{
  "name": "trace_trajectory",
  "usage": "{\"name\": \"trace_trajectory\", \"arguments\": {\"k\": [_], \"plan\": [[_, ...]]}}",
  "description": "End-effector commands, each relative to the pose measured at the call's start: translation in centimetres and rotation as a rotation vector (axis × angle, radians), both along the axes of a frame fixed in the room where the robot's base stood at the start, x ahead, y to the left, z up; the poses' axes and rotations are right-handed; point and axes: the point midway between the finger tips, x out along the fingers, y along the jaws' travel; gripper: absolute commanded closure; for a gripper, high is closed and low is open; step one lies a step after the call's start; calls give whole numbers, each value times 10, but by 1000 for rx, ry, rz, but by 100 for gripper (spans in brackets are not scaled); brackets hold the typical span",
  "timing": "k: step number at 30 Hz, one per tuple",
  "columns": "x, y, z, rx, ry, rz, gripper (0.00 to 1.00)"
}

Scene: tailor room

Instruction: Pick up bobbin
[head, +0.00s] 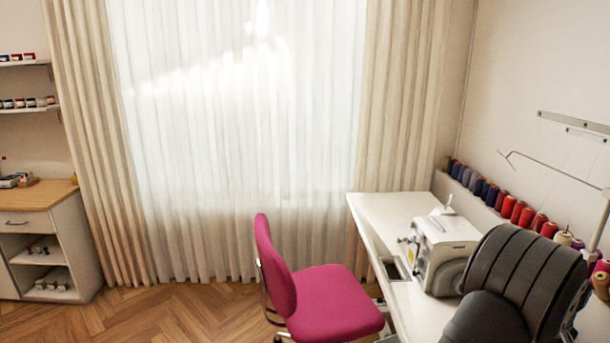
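Several coloured thread bobbins stand in a row on a ledge along the right wall, behind the white table; one is a red bobbin (508,207). The row runs from dark purple and blue at the far end through red to pale and tan, with a tan bobbin (601,286) at the right edge. Small spools (28,103) also sit on the wall shelves at the left. I cannot tell which one the task means. My gripper does not show in the head view. A dark ribbed part, seemingly my own arm, fills the lower right and hides part of the table and ledge.
A white sewing machine (443,256) stands on the white table (385,210). A magenta chair (330,303) is beside the table's left side. A thin thread stand (545,166) rises over the bobbins. A cabinet (88,240) stands at the left. The wooden floor (180,312) between is clear.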

Motion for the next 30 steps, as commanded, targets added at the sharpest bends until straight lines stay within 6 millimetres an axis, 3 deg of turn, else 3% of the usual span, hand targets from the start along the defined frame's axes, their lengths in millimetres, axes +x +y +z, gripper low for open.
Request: {"name": "trace_trajectory", "arguments": {"k": [11, 12, 20, 30], "plan": [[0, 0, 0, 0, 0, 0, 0], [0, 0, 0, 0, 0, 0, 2], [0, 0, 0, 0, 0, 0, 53], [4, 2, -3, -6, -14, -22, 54]]}}
